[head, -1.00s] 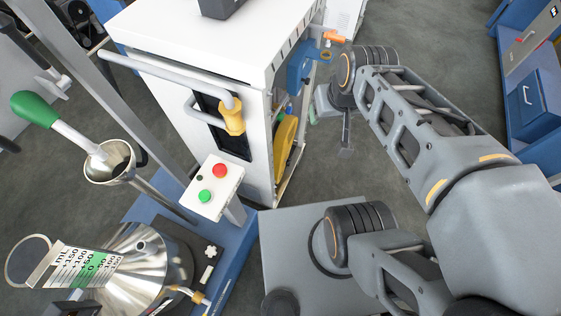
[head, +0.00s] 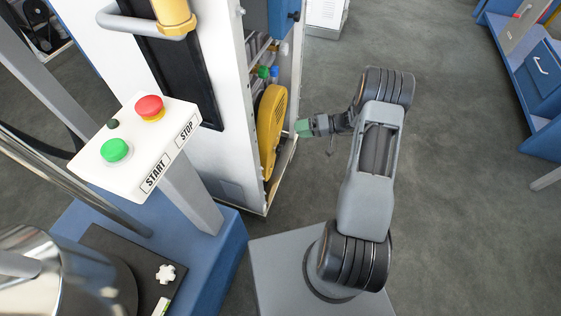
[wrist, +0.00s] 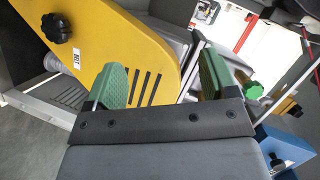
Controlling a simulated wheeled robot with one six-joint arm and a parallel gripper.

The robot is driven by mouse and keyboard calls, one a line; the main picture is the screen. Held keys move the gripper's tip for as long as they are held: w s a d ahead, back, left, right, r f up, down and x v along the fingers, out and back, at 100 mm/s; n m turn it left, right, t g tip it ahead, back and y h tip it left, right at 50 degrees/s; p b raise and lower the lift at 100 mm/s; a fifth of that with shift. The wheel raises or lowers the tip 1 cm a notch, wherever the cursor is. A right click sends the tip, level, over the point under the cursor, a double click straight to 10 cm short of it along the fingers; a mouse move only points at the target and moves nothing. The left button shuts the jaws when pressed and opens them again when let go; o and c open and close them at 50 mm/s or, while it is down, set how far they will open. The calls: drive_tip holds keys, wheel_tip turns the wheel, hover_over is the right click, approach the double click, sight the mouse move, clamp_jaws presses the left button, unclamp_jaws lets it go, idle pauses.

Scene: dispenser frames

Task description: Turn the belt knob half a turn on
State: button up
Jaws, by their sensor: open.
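The yellow belt guard (head: 271,130) stands in the open side of the white cabinet in the head view. In the wrist view the guard (wrist: 125,35) fills the upper left, with slots in its face. A black lobed knob (wrist: 57,27) sits on it at the left, above a small white label (wrist: 73,61) too small to read surely. My gripper (head: 304,127) is just right of the guard in the head view, pointing left at it. In the wrist view its green-padded fingers (wrist: 164,80) are apart and empty, with the knob outside them to the left. The knob is hidden in the head view.
A START and STOP button box (head: 140,140) stands on a post at the left front. The white cabinet (head: 215,160) has an upright edge near my gripper. Another black knob (wrist: 296,111) shows at the wrist view's right. Open floor (head: 450,180) lies right of my arm.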

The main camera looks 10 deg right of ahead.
sight(282, 148)
drive_tip(key=d+f+m+t+b, duration=0.1)
drive_tip(key=d+f+t+b, duration=0.25)
drive_tip(key=f, duration=0.65)
drive_tip(key=d+f+t+b, duration=0.2)
drive_tip(key=f+t+b, duration=0.15)
drive_tip(key=f, duration=0.65)
drive_tip(key=shift+m+g+y, duration=0.3)
drive_tip(key=shift+g+y, duration=0.1)
drive_tip(key=b+x, duration=0.4)
drive_tip(key=x, duration=1)
drive_tip(key=shift+w, duration=0.25)
drive_tip(key=c, duration=0.9)
drive_tip(key=shift+m, duration=0.3)
